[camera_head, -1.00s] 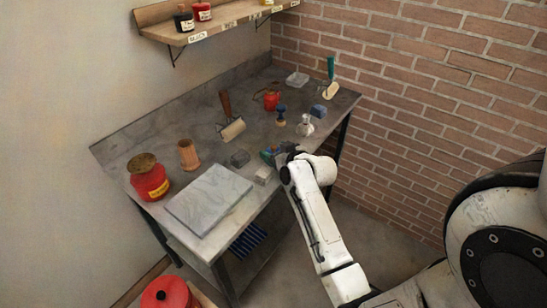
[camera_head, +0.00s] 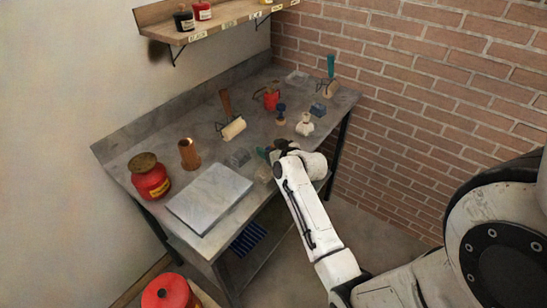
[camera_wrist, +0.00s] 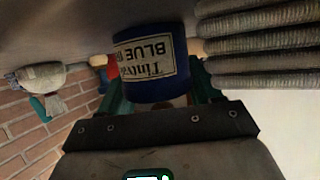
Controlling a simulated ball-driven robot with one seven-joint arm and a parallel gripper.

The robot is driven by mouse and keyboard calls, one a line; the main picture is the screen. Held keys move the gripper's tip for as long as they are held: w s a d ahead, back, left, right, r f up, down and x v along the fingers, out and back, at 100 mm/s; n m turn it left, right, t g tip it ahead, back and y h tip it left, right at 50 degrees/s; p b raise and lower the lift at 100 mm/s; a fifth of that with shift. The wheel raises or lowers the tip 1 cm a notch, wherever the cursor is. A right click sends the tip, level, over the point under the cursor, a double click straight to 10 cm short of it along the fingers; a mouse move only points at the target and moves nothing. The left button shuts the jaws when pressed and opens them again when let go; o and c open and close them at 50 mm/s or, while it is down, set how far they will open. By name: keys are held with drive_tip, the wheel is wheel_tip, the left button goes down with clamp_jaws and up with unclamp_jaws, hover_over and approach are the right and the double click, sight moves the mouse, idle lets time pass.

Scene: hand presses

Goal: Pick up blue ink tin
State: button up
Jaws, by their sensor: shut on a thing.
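The blue ink tin (camera_wrist: 157,62) shows in the wrist view, with a pale label reading "BLUE". My gripper (camera_wrist: 160,88) is shut on it, with a green finger on either side. In the head view my gripper (camera_head: 273,151) is over the front right part of the bench. The tin cannot be made out clearly there, as my wrist covers much of that spot. I cannot tell whether the tin touches the bench.
On the bench (camera_head: 130,143) lie a pale slab (camera_head: 208,197), a red can (camera_head: 150,178), a copper-brown cylinder (camera_head: 189,154) and a roller (camera_head: 232,128). A white-based tool (camera_head: 304,126) stands just behind my gripper. A shelf (camera_head: 222,28) hangs above on the left.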

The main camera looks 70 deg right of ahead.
drive_tip(key=shift+c, duration=0.8)
drive_tip(key=shift+r, duration=0.15)
